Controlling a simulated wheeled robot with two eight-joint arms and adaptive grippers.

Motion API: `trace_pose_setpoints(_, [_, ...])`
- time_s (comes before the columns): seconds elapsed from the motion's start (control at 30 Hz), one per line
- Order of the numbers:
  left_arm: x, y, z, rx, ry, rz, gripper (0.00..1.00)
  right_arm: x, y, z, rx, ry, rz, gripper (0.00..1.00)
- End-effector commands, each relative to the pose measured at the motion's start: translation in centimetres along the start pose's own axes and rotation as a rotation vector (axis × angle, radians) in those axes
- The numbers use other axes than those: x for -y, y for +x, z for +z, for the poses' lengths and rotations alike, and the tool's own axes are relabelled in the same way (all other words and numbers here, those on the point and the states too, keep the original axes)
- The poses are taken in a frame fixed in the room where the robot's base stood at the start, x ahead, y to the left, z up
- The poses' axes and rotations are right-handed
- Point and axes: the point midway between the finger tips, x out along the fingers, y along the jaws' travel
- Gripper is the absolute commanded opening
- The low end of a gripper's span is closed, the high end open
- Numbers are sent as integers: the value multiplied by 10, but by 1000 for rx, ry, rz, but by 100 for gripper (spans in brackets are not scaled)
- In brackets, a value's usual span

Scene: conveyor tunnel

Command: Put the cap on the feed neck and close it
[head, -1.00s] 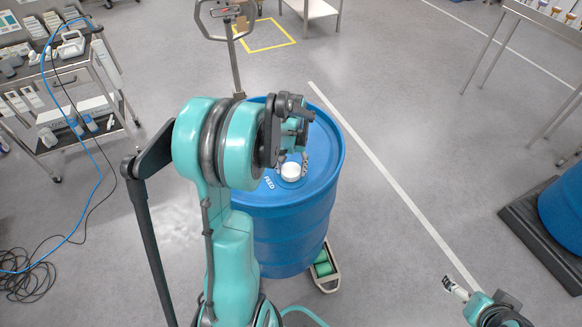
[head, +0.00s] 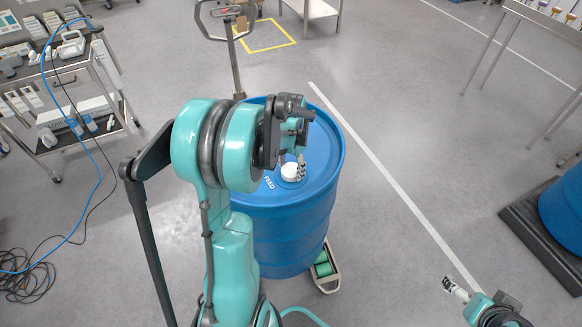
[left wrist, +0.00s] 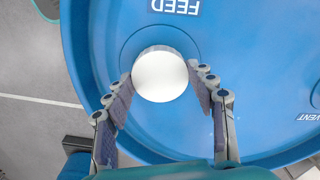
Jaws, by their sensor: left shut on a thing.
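The white round cap (head: 289,172) sits at the FEED spot on top of the blue drum (head: 290,222), over the feed neck. In the left wrist view the cap (left wrist: 160,76) looks level inside a round recess and hides the neck. I cannot tell how far it is seated. My left gripper (left wrist: 162,80) is shut on the cap, one finger on each side. In the head view my left arm partly hides this gripper (head: 295,168). My right gripper (head: 455,288) is at the lower right, away from the drum; its opening is unclear.
The drum stands on a wheeled base (head: 326,272). A VENT mark (left wrist: 312,117) is on its lid. A loaded cart (head: 75,110) stands left, with cables on the floor. Another blue drum (head: 565,215) is at the right edge. The floor between the drums is clear.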

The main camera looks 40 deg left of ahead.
Motion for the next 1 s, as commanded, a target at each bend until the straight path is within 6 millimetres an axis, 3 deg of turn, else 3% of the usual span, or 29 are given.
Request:
trace_pose_setpoints(0.2, [1, 0, 0, -1, 246, -1, 40, 0, 1, 1, 0, 0, 0, 95])
trace_pose_setpoints(0.57, [1, 0, 0, -1, 293, -1, 40, 0, 1, 1, 0, 0, 0, 95])
trace_pose_setpoints(0.8, [1, 0, -1, -1, 611, -1, 40, 0, 3, 2, 0, 0, 0, 95])
trace_pose_setpoints(1.0, [1, 0, 0, -1, 721, -1, 40, 0, 3, 2, 0, 0, 0, 95])
